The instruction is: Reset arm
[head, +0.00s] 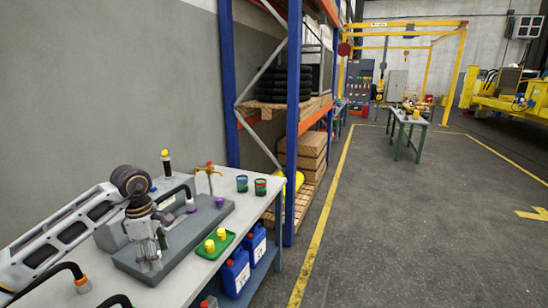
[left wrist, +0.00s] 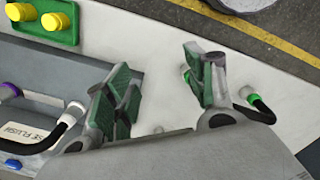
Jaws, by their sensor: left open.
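My left arm comes in from the left in the head view. Its gripper (head: 150,262) points down over the grey block on the table (head: 255,190). In the left wrist view the gripper (left wrist: 165,95) has its two green-padded fingers spread apart. Only pale table top shows between them, and nothing is held. A black hose with a green end (left wrist: 250,95) lies close beside the right finger in that view. A black hose with a white end (left wrist: 68,120) is left of the other finger. My right gripper is out of view.
A green tray (head: 208,254) with yellow caps sits at the table's front edge; it also shows in the left wrist view (left wrist: 72,38). Blue jugs (head: 236,272) are on the shelf below. Open floor (head: 400,220) lies to the right.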

